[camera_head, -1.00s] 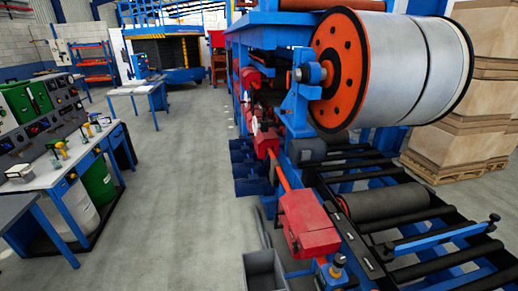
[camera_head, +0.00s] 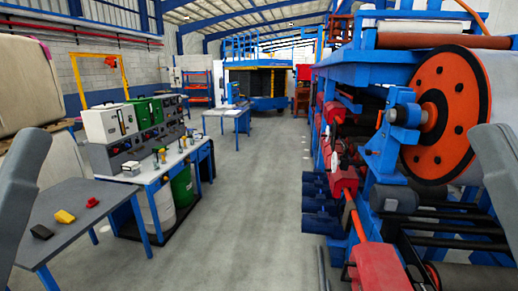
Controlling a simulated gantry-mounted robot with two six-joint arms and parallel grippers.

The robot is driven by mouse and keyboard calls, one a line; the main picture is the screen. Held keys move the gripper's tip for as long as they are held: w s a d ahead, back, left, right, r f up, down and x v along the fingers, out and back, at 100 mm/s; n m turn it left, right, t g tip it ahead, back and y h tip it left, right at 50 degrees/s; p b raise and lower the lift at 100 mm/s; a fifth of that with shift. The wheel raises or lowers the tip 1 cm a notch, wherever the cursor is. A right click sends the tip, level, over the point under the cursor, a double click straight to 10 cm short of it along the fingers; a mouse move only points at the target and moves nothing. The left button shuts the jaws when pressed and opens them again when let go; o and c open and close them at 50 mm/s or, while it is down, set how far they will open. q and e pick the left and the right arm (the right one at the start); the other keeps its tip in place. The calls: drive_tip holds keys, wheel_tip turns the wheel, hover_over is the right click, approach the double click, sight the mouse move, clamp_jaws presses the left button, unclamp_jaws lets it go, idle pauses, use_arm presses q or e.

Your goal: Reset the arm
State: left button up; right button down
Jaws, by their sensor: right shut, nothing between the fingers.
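A smooth grey section of my right arm (camera_head: 500,165) rises at the right edge, in front of the large roll with the orange end disc (camera_head: 440,115). My right gripper is shut and empty; its fingers can hardly be made out. A matching grey section of my left arm (camera_head: 28,190) stands at the left edge, in front of the grey table. My left gripper does not show. I see nothing held by either arm.
The blue roll machine (camera_head: 350,70) fills the right side. A workbench with control panels (camera_head: 150,180) stands left, with a grey table (camera_head: 75,220) carrying small yellow, red and black items. The grey floor aisle (camera_head: 255,190) between is clear.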

wheel_tip(320, 180, up, 26)
drive_tip(key=p, duration=2.3)
drive_tip(key=shift+s+d, duration=0.15)
